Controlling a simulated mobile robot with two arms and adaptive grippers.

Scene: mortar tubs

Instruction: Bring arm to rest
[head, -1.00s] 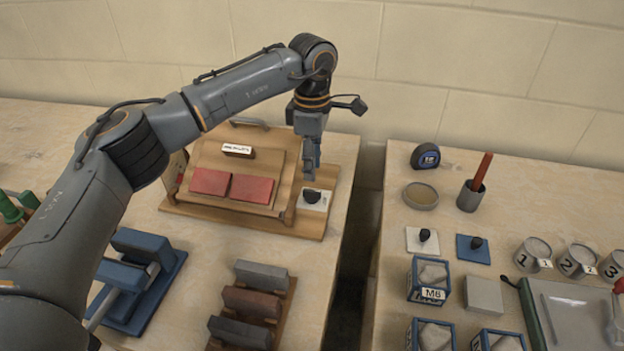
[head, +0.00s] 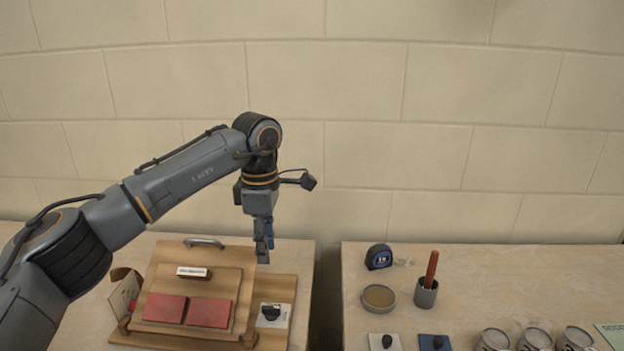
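My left arm comes in from the left, bends at the wrist and hangs its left gripper (head: 264,250) downward. The gripper is above the right part of a wooden board (head: 278,288) and apart from it. I see its fingers edge-on, so their opening is unclear; nothing visible hangs from them. Below it a dark knob (head: 270,312) sits on a pale square plate on the board. A sloped wooden stand (head: 205,274) on the board carries two red bricks (head: 165,308) and a small labelled block (head: 194,272). My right gripper is out of view.
A gap (head: 327,290) separates the left table from the right table (head: 470,268). On the right table are a tape measure (head: 378,256), a round tin (head: 379,297), a cup (head: 426,292) with a red stick, and several cans. A block wall (head: 430,130) stands behind.

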